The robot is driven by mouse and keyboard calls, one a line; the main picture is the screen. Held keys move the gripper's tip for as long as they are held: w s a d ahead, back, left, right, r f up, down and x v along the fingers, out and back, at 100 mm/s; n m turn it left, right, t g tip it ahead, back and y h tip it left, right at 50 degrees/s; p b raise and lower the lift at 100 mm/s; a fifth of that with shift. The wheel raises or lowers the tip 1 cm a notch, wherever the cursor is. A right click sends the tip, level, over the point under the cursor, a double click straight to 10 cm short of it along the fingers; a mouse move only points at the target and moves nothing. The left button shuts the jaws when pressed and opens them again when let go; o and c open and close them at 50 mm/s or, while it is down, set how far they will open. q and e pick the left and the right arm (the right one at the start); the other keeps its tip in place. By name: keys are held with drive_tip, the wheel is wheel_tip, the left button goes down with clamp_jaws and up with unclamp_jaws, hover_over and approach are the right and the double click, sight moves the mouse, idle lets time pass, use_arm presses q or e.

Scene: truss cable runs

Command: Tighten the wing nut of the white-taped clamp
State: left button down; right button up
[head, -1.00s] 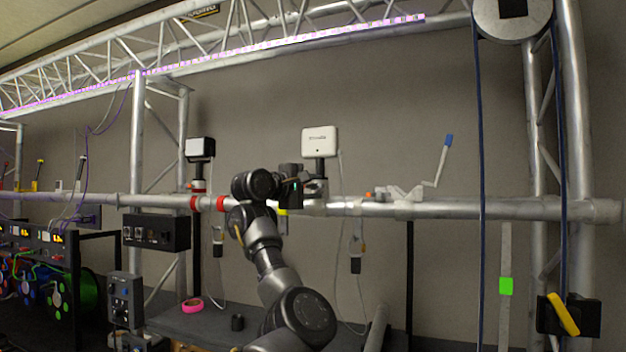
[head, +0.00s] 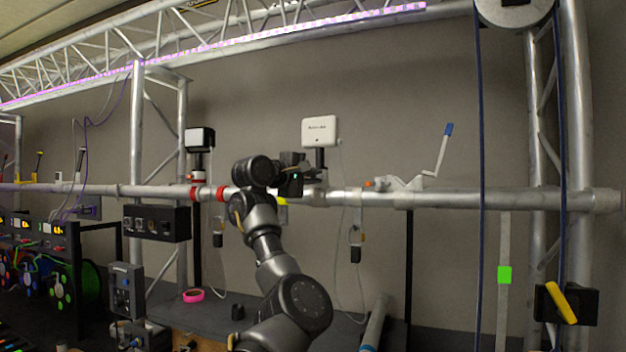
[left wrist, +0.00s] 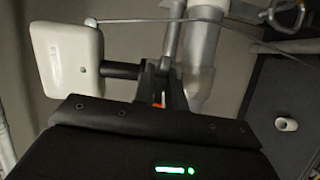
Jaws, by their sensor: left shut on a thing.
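My left gripper (head: 302,182) is at the horizontal pipe (head: 455,200), beside the clamp under a white box-shaped unit (head: 320,131). It is shut at the clamp's wing nut, but its body hides the nut and most of the clamp in the head view. A pale band (head: 314,199) on the pipe just below looks like white tape. In the left wrist view, the dark clamp (left wrist: 152,82) with a small orange part shows just beyond my gripper's black body (left wrist: 150,130). The unit (left wrist: 66,65) sits on its black post there. My right gripper is out of view.
Red-taped bands (head: 221,194) and a black lamp unit (head: 200,140) are left along the pipe, with a yellow band (head: 282,202) near my gripper. A clamp with a blue-tipped lever (head: 443,150) is to the right. Cables hang below the pipe.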

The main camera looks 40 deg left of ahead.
use_arm(q)
drive_tip(key=shift+f+m+g+b, duration=0.25)
drive_tip(key=shift+m+g+b, duration=0.25)
drive_tip(key=shift+m+b, duration=0.4)
drive_tip(key=m+g+y+b, duration=0.1)
drive_tip(key=m, duration=0.2)
drive_tip(key=shift+r, duration=0.1)
drive_tip(key=m+g+y, duration=0.1)
drive_tip(key=m, duration=0.2)
drive_tip(key=shift+g, duration=0.3)
drive_tip(key=m+g+y, duration=0.1)
drive_tip(key=m+y, duration=0.2)
drive_tip(key=m, duration=0.1)
drive_tip(key=m+g+y, duration=0.1)
drive_tip(key=m+y, duration=0.1)
drive_tip(key=m, duration=0.1)
drive_tip(key=shift+m, duration=0.4)
drive_tip(key=m+y, duration=0.2)
drive_tip(key=m, duration=0.1)
drive_tip(key=m+y, duration=0.2)
drive_tip(key=m, duration=0.1)
drive_tip(key=m+t+y, duration=0.1)
drive_tip(key=m+y, duration=0.1)
drive_tip(key=m, duration=0.2)
drive_tip(key=shift+m, duration=0.3)
